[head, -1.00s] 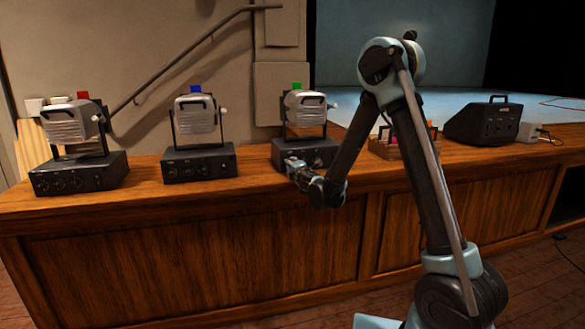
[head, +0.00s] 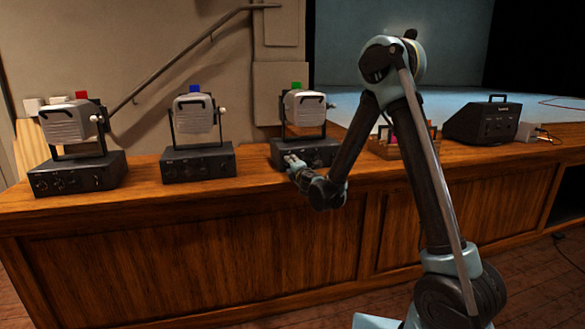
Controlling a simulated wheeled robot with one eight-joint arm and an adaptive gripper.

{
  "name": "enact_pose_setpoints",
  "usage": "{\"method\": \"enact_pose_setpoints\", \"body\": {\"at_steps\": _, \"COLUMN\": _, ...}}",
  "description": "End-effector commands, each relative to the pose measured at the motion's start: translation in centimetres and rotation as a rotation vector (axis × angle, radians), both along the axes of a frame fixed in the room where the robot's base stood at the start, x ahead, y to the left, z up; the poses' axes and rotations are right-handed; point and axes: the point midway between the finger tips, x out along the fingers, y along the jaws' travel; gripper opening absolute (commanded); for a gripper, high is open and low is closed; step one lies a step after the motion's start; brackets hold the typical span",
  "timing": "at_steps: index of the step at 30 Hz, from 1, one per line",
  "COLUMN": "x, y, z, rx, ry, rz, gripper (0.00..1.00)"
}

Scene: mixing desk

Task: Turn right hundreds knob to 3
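Three dark control boxes with small front knobs stand in a row on the wooden desk (head: 250,185): left (head: 77,172), middle (head: 197,163) and right (head: 318,152). Each carries a pale lamp; the right lamp (head: 304,107) has a green block (head: 296,85) on top. My gripper (head: 292,160) is at the front face of the right box, near its left part. The gripper hides part of that face. The knobs are too small to read, and I cannot tell whether the gripper touches one or how its fingers stand.
A black speaker-like box (head: 484,122) and a small white box (head: 527,132) are farther right. The desk top between the left and middle boxes is clear.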

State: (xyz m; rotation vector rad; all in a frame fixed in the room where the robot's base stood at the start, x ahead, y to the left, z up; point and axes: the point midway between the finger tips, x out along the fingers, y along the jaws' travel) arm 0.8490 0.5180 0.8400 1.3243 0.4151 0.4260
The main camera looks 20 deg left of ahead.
Motion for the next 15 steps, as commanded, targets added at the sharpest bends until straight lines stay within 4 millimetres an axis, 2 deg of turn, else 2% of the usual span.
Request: {"method": "enact_pose_setpoints", "body": {"at_steps": 15, "x": -7.6, "y": -4.8, "z": 0.4, "rx": 0.000, "ry": 0.001, "rz": -0.001, "gripper": 0.38}}
